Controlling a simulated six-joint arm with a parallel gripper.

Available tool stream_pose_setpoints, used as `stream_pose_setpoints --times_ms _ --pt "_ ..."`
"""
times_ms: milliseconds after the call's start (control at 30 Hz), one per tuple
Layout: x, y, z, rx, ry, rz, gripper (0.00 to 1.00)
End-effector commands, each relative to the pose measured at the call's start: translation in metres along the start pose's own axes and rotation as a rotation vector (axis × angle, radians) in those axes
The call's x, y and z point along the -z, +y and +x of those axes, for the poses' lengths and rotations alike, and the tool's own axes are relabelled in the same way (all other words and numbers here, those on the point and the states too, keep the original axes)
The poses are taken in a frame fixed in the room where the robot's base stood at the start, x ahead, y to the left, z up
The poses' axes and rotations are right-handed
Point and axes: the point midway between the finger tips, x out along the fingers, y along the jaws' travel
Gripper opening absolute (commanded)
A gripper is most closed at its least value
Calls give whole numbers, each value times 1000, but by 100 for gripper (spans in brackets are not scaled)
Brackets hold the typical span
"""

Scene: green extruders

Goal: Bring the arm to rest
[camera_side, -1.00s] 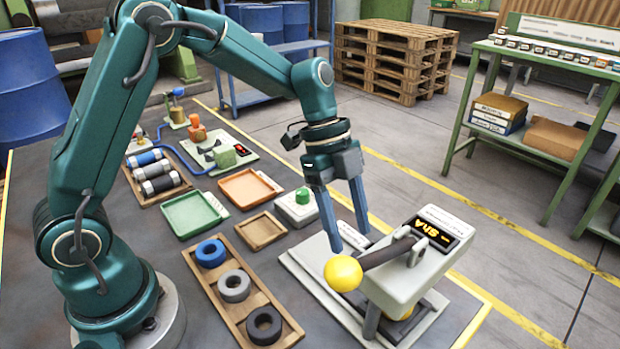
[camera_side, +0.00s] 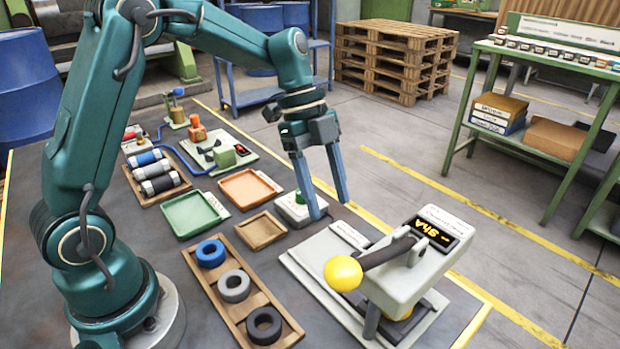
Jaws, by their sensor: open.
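My gripper (camera_side: 329,208) hangs from the teal arm with its two blue fingers pointing down and spread apart. It is open, and I see nothing between the fingers. The fingers are above the far side of the work table, in front of the grey box with the green button (camera_side: 299,207) in this view, and partly hide it. The press-like machine with the yellow ball knob (camera_side: 343,273) and a lit display (camera_side: 436,236) stands to the right of the gripper, apart from it.
A wooden tray (camera_side: 222,304) holds a blue, a grey and a black ring. A green tray (camera_side: 190,213), an orange tray (camera_side: 246,188) and a small wooden tray (camera_side: 262,231) lie left of the gripper. A rack of cylinders (camera_side: 163,186) is farther left. Pallets (camera_side: 395,55) stand on the floor behind.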

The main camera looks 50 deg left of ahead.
Motion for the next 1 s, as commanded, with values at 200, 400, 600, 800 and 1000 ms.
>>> stream_pose_setpoints --times_ms 200,400,600,800,1000 --pt "23 9 -33 96 -33 78 60" --pt "39 46 -63 212 -102 -24 60" --pt "40 89 -76 354 -135 -298 60" --pt "26 128 -73 520 -100 -684 60" --pt "6 150 -60 635 -17 -1084 60"
